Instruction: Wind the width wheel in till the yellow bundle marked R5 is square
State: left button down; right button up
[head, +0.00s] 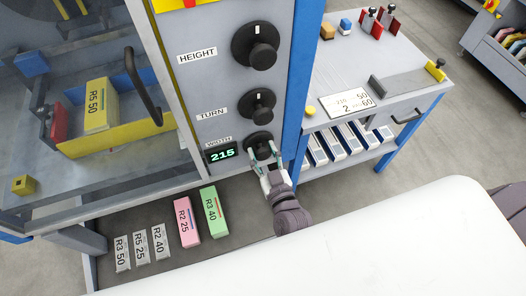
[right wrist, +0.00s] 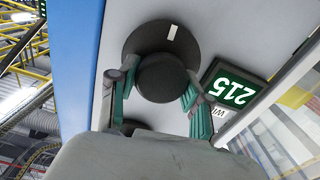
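The yellow bundle marked R5 50 (head: 101,108) sits inside the stacker bay, behind a clear panel. A yellow plate (head: 125,135) stands in front of it, a red block (head: 59,124) at its left and a blue plate (head: 134,70) at its right. The width wheel (head: 259,146) is a black knob beside a display (head: 221,154) reading 215. My right gripper (head: 264,154) has a finger on each side of the knob. In the right wrist view the green pads lie against the hub (right wrist: 164,78); the white mark points up. My left gripper is not in view.
The TURN knob (head: 258,103) and HEIGHT knob (head: 256,46) are above. A black door handle (head: 142,88) stands out at the left. Pink (head: 186,222), green (head: 214,211) and several grey bundles lie below. A side table (head: 365,78) stands at the right.

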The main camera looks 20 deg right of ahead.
jog(key=c, duration=0.5)
jog(key=shift+m, duration=0.3)
jog(key=m+p, duration=0.1)
jog(key=m, duration=0.2)
jog(key=shift+d+r+m, duration=0.1)
jog(key=shift+m, duration=0.2)
jog(key=shift+d+m+p, duration=0.1)
jog(key=shift+m+p, duration=0.3)
jog(key=shift+m, duration=1.9)
jog(key=o, duration=1.1)
jog(key=shift+o, duration=0.2)
